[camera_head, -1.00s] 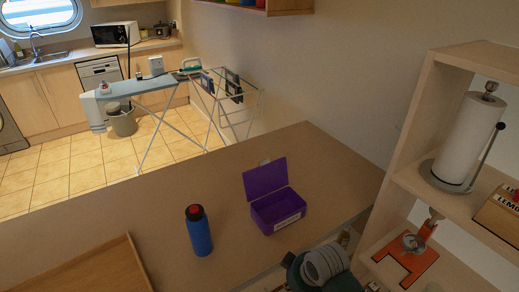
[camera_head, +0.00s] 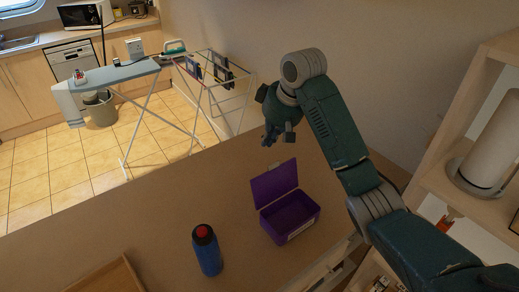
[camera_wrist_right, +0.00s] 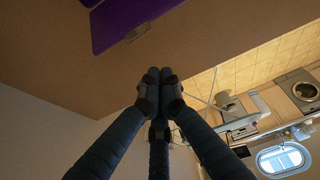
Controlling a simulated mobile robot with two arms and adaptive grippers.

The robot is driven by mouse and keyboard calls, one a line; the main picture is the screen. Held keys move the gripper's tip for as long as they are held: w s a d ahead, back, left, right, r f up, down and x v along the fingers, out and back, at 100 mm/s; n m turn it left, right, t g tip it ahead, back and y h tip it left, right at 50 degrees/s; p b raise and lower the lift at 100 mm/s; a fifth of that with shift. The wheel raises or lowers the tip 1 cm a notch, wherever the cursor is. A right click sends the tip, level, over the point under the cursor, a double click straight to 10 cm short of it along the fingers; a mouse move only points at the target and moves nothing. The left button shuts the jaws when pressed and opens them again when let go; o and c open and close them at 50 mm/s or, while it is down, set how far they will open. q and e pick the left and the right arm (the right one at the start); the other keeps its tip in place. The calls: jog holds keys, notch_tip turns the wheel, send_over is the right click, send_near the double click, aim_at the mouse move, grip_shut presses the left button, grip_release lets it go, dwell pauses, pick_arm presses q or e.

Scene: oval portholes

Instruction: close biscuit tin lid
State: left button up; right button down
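The purple biscuit tin (camera_head: 290,222) stands on the brown worktop, with a pale label on its front. Its purple lid (camera_head: 274,183) stands raised at the back edge, so the tin is open and looks empty. My right gripper (camera_head: 277,135) is above and beyond the lid, apart from it, fingers pointing down. In the right wrist view its fingertips (camera_wrist_right: 160,92) are drawn together with nothing between them. Purple parts of the tin (camera_wrist_right: 130,20) show at the top of that view, clear of the fingers. My left gripper is not in view.
A blue bottle with a red cap (camera_head: 207,250) stands left of the tin. A wooden tray (camera_head: 108,280) lies at the lower left. A shelf unit with a paper roll (camera_head: 490,145) stands at the right. The worktop between bottle and lid is clear.

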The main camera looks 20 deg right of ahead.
pick_arm(q)
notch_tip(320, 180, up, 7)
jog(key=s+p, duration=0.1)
jog(key=p, duration=0.5)
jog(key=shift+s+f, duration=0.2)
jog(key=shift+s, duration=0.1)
pick_arm(e)
notch_tip(320, 180, down, 7)
jog(key=shift+s+d, duration=0.15)
jog(key=shift+r, duration=0.1)
